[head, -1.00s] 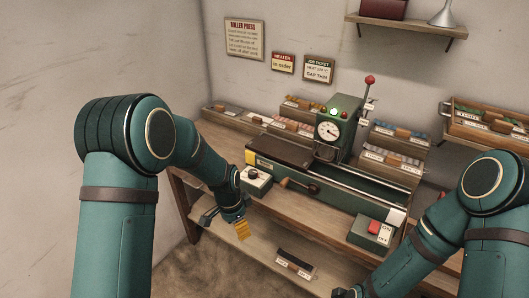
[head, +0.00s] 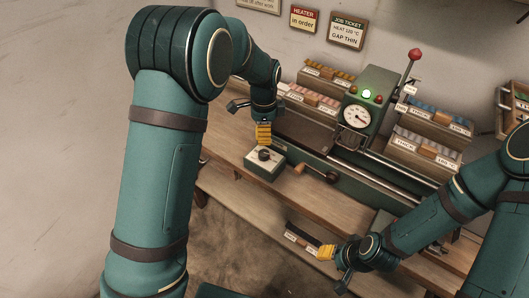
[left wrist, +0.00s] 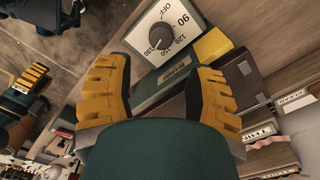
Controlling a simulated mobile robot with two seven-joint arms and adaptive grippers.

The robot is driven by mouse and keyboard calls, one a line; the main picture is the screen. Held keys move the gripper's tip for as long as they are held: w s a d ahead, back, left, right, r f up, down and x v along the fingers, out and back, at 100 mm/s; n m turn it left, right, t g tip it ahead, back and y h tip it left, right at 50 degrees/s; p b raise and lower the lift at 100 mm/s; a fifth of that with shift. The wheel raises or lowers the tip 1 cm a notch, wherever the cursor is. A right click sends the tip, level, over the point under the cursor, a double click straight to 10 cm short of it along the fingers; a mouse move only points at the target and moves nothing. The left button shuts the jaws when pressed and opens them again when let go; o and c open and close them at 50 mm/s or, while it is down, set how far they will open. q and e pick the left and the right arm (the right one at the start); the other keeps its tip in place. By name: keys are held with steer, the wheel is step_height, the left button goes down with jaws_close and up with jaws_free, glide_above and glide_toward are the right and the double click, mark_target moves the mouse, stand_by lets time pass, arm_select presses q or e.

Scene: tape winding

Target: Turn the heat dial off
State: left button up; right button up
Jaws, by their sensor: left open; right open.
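The heat dial (head: 264,155) is a dark round knob on a pale plate atop a small green box at the bench front. In the left wrist view the dial knob (left wrist: 160,37) has OFF, 90, 120, 150 and 180 around it; its pointer seems to face the 150–180 side, but I cannot tell exactly. My left gripper (head: 264,135) is open just above the dial, yellow fingers down. In the left wrist view its fingertips (left wrist: 158,75) are spread, with the dial beyond them and no visible contact. My right gripper (head: 326,253) is open and empty, low in front of the bench.
A green machine with a gauge (head: 356,117), a lit green lamp and a red-topped lever stands behind the dial. A wooden-handled crank (head: 315,172) is close right of the dial box. Labelled racks (head: 330,80) line the back. A lower shelf (head: 250,215) runs below.

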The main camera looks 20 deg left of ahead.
mark_target(264, 152)
arm_select(q)
step_height(264, 152, down, 10)
steer(key=shift+b, duration=0.7)
jaws_close()
